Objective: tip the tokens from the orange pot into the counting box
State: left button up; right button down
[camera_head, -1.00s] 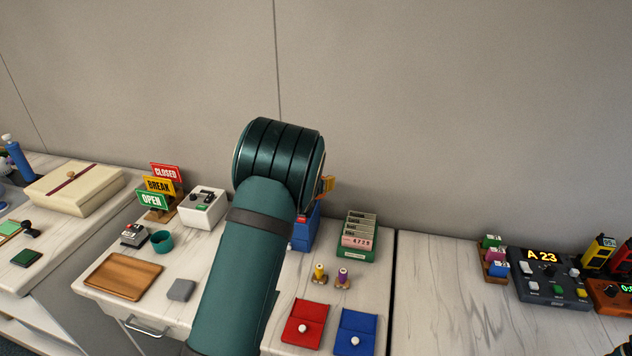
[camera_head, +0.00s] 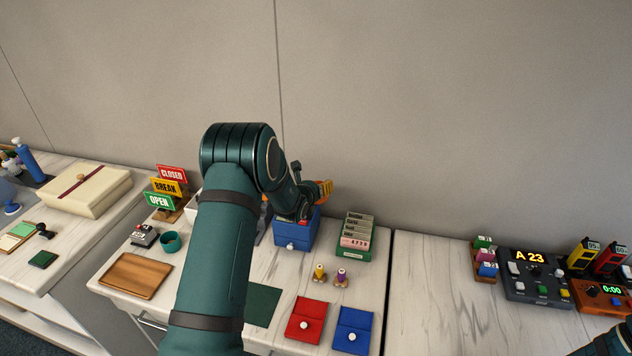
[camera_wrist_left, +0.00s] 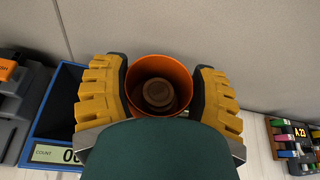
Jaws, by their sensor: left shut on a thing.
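My left gripper (camera_head: 320,190) is shut on the orange pot (camera_wrist_left: 162,61), with a yellow finger on each side of it in the left wrist view. I look down into the pot; several brownish round tokens (camera_wrist_left: 158,95) lie stacked inside. In the head view the pot is mostly hidden by the fingers, above the back of the table. The blue counting box (camera_wrist_left: 48,125), with a COUNT label, is to the left of the gripper in the left wrist view. Its inside is partly hidden by the left finger. My right gripper is out of view.
A blue box with a white knob (camera_head: 292,243) stands below my left wrist. A green card box (camera_head: 356,238) is to its right. Red (camera_head: 306,316) and blue (camera_head: 353,326) cases lie in front. The wall is close behind.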

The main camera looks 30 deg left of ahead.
pick_arm(q)
jog(key=shift+f+p, duration=0.2)
jog(key=shift+p, duration=1)
jog(key=n+p, duration=0.1)
jog(key=p, duration=0.2)
jog(key=shift+a+r, duration=0.1)
jog(key=shift+r, duration=0.05)
jog(key=f+n+h+b, duration=0.1)
jog(key=n+t+h+b, duration=0.1)
jog(key=n, duration=0.1)
jog(key=shift+s+a+f+b, duration=0.1)
jog(key=shift+a+f+b, duration=0.2)
jog(key=shift+f+b, duration=0.1)
jog(key=n+b, duration=0.1)
jog(key=n+t+h+b, duration=0.1)
jog(key=shift+s+a+f+n, duration=0.1)
jog(key=shift+a+f+n, duration=0.2)
jog(key=shift+a+f, duration=0.05)
jog(key=shift+a+f+n+t+h+b, duration=0.25)
jog(key=shift+n+t+h+b, duration=0.3)
jog(key=shift+n+b, duration=0.5)
jog(key=shift+d+r, duration=0.15)
jog(key=shift+r, duration=0.1)
jog(key=shift+s+a+f+n, duration=0.15)
jog(key=shift+a+f+n, duration=0.1)
jog(key=shift+a, duration=0.1)
